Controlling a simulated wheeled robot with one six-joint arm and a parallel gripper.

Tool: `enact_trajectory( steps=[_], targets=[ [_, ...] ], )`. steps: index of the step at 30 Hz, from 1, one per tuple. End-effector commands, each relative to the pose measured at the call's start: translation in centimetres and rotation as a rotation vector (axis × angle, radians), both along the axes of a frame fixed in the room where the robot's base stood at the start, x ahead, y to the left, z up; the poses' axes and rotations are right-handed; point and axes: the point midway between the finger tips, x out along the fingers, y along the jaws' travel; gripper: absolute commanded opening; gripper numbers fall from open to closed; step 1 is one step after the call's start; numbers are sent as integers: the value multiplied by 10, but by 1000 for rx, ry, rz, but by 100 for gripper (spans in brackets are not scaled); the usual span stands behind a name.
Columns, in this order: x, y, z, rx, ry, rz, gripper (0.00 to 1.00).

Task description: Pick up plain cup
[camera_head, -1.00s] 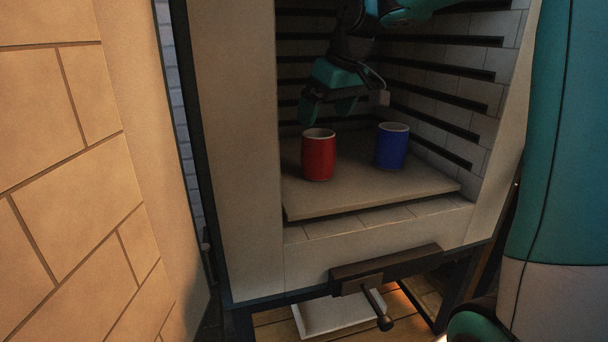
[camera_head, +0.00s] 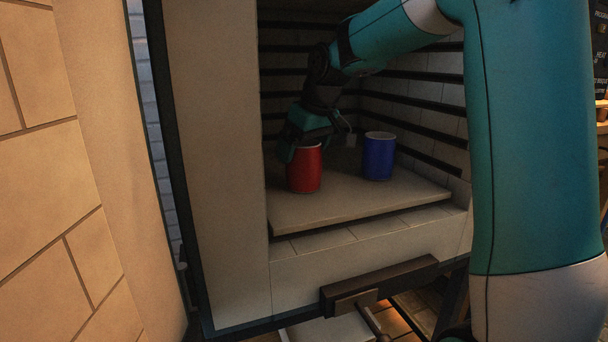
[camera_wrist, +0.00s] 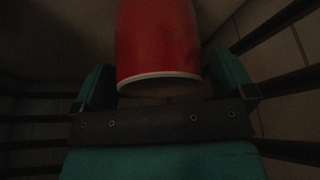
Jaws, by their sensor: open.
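A plain red cup (camera_head: 305,172) stands upright on the kiln shelf (camera_head: 350,208). A plain blue cup (camera_head: 379,158) stands upright to its right on the same shelf. My gripper (camera_head: 292,150) is at the top of the red cup, and hides part of its rim. In the wrist view the red cup (camera_wrist: 157,38) lies between my gripper's two open fingers (camera_wrist: 160,82), with gaps visible at the sides. The blue cup is not in the wrist view.
The kiln's side wall (camera_head: 222,170) stands close on the left, and dark slotted bars line the back and right walls. A latch handle (camera_head: 375,287) sticks out below the opening. A white tray (camera_head: 330,330) lies below. The shelf in front of the cups is clear.

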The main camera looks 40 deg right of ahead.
Motion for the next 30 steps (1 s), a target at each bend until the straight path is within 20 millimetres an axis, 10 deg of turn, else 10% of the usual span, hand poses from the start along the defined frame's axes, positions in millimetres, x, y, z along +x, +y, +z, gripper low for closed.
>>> enact_trajectory(
  steps=[4, 12, 30],
  targets=[
    [-1, -2, 1, 0, 0, -2, 95],
    [-1, -2, 1, 0, 0, -2, 33],
    [0, -2, 34, 0, -4, -1, 31]
  ],
)
